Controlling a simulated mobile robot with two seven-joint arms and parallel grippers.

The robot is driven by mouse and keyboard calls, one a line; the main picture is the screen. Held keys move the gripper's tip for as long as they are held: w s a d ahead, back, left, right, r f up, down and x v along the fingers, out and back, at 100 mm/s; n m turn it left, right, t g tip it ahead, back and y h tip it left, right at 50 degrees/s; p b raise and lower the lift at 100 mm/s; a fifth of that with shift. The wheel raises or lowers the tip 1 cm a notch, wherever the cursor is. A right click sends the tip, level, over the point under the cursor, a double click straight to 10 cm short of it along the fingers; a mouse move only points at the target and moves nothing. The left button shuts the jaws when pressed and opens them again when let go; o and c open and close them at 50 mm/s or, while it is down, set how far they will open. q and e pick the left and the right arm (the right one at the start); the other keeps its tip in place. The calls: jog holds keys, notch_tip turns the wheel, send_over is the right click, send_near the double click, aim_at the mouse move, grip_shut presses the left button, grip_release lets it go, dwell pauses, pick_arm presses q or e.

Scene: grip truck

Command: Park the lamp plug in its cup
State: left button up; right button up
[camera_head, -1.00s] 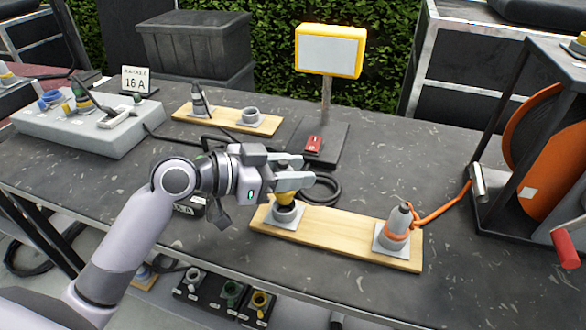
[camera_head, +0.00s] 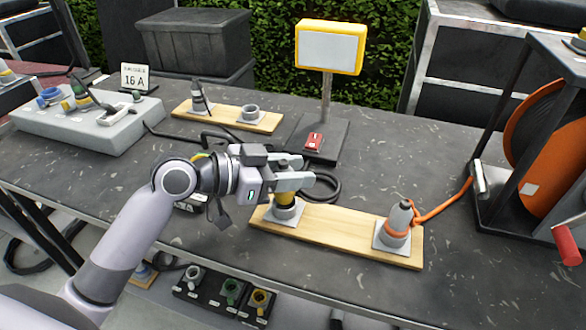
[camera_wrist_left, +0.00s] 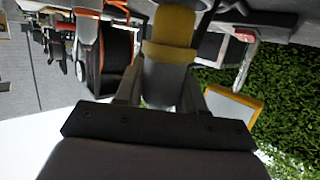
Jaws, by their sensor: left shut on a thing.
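My left gripper (camera_head: 300,178) is shut on the lamp plug (camera_head: 284,199), which has a yellow lower part. It holds the plug upright at the left grey cup (camera_head: 285,212) on the front wooden board (camera_head: 335,222). The plug's lower end lines up with the cup's mouth; I cannot tell how deep it sits. In the left wrist view the grey and yellow plug (camera_wrist_left: 170,45) stands between the fingers. The fingers partly hide its grey body. The lamp (camera_head: 329,50) is a yellow-framed panel on a pole. My right gripper is not in view.
An orange-collared plug (camera_head: 399,222) stands in the board's right cup, its cord running to an orange reel (camera_head: 550,150). A second board (camera_head: 225,117) lies behind. A grey socket box (camera_head: 90,125) stands at the left. A black cable coil (camera_head: 325,190) lies behind the gripper.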

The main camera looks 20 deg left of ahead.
pick_arm(q)
jog(key=shift+f+b, duration=0.9)
jog(key=shift+f, duration=0.4)
jog(key=o, duration=1.5)
jog(key=shift+r, duration=0.1)
jog(key=shift+r+p, duration=2.35)
jog(key=shift+r, duration=0.1)
